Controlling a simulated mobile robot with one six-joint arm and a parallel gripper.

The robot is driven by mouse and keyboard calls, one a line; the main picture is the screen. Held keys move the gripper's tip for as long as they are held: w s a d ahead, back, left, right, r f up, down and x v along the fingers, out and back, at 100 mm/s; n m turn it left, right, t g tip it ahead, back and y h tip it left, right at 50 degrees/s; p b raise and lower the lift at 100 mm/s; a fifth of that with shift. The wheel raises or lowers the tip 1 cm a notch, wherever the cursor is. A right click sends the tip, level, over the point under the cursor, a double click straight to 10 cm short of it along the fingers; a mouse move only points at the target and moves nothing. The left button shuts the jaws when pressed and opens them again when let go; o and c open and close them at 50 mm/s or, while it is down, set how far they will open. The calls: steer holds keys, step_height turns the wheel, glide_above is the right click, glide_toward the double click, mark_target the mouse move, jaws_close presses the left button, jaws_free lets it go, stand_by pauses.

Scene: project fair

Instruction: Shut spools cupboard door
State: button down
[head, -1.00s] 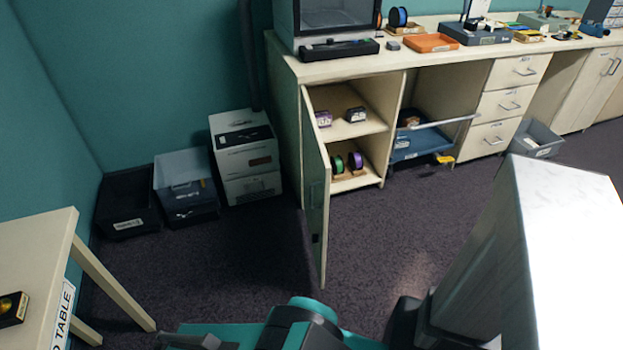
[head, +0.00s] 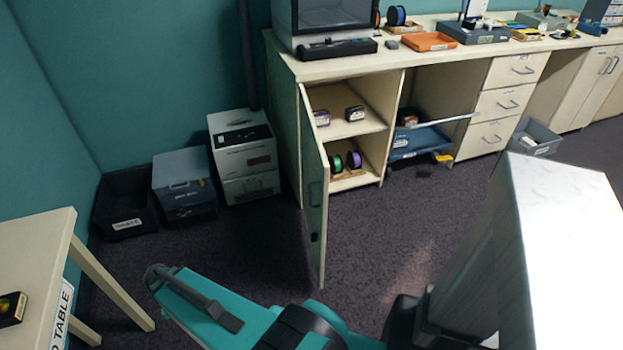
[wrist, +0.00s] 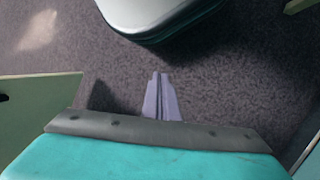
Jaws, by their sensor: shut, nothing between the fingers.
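The spools cupboard door (head: 315,200) stands wide open in the head view, swung out toward me from the cabinet's left side. The cupboard (head: 348,92) shows two levels: small boxes on the upper shelf, and green and purple spools (head: 354,160) below. My teal arm is in front of the door, reaching to its left, apart from it in the picture. My gripper (wrist: 158,76) shows in the wrist view, shut and empty above the dark carpet. A pale panel (wrist: 35,110) at the left of that view may be the door. I cannot make out the fingertips in the head view.
A white printer-like box (head: 245,150), a grey box (head: 185,185) and a black bin (head: 125,205) stand along the wall left of the cupboard. A pale table (head: 35,250) is at the near left. Carpet between table and door is clear.

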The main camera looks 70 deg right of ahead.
steer(key=w+d+r+m, duration=0.1)
steer(key=d+r+m, duration=0.35)
steer(key=d, duration=0.35)
steer(key=w+d+r+m+h, duration=0.1)
steer(key=d+r+m, duration=0.2)
steer(key=d+r, duration=0.4)
steer(key=d+r+m, duration=0.3)
steer(key=d+r, duration=0.1)
steer(key=d, duration=0.5)
steer(key=s+d+r+m, duration=0.6)
steer(key=d+r, duration=0.4)
steer(key=s+d+r+m+h, duration=0.1)
steer(key=s+d+r+m, duration=0.4)
steer(key=s+d+r, duration=0.2)
steer(key=d+r, duration=0.2)
steer(key=d, duration=0.1)
steer(key=shift+r+m, duration=0.35)
steer(key=shift+s, duration=0.1)
steer(key=shift+f, duration=0.15)
steer(key=s+d+f+p, duration=0.1)
steer(key=s+d+f, duration=0.3)
steer(key=f, duration=0.5)
steer(key=shift+s, duration=1.3)
